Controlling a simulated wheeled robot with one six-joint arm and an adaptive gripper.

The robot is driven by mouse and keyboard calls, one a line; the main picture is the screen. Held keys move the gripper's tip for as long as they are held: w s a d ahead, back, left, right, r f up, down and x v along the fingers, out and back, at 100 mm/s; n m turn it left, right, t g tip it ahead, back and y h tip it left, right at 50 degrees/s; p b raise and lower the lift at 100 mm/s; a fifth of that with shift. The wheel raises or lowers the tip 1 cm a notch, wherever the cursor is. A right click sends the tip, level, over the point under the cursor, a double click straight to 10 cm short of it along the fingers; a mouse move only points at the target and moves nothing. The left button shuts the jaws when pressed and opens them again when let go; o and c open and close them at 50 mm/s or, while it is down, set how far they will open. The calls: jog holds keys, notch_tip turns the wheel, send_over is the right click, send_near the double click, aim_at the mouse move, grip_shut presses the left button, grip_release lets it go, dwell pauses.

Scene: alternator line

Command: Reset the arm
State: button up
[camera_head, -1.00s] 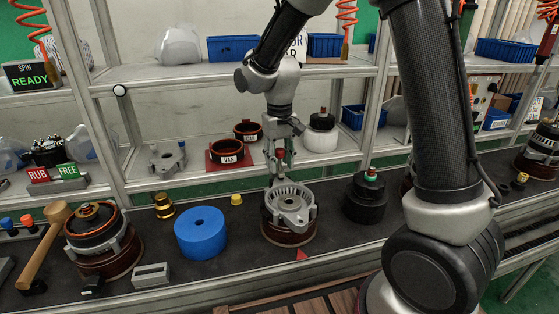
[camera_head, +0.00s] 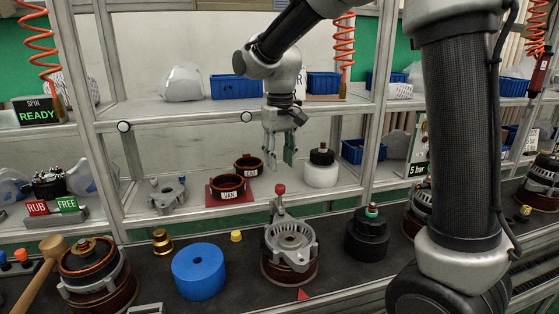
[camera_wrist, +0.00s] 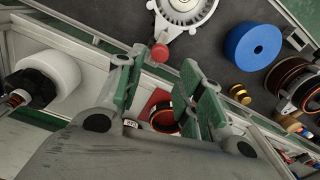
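My gripper (camera_head: 279,156) hangs open and empty, fingers pointing down, in front of the rack and above the bench. In the wrist view my gripper (camera_wrist: 161,68) shows its two green-padded fingers apart with nothing between them. Below it in the head view, a grey alternator housing (camera_head: 290,246) sits on a dark red round base. A grey lever with a red knob (camera_head: 281,189) stands up from its rear side. The red knob also shows in the wrist view (camera_wrist: 159,53), clear of the fingers.
A blue ring (camera_head: 199,272) and a black stacked part (camera_head: 367,236) flank the housing. The upper shelf edge (camera_head: 210,109) runs close behind my gripper.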

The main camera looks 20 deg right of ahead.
jog(key=s+d+r+m+t, duration=0.1)
jog(key=s+d+r+t, duration=0.1)
jog(key=s+d, duration=0.7)
jog(key=s+d+r+m+t, duration=0.1)
jog(key=s+d+r+t, duration=0.1)
jog(key=s+d, duration=0.7)
jog(key=shift+s+d, duration=0.15)
jog(key=shift+s, duration=3)
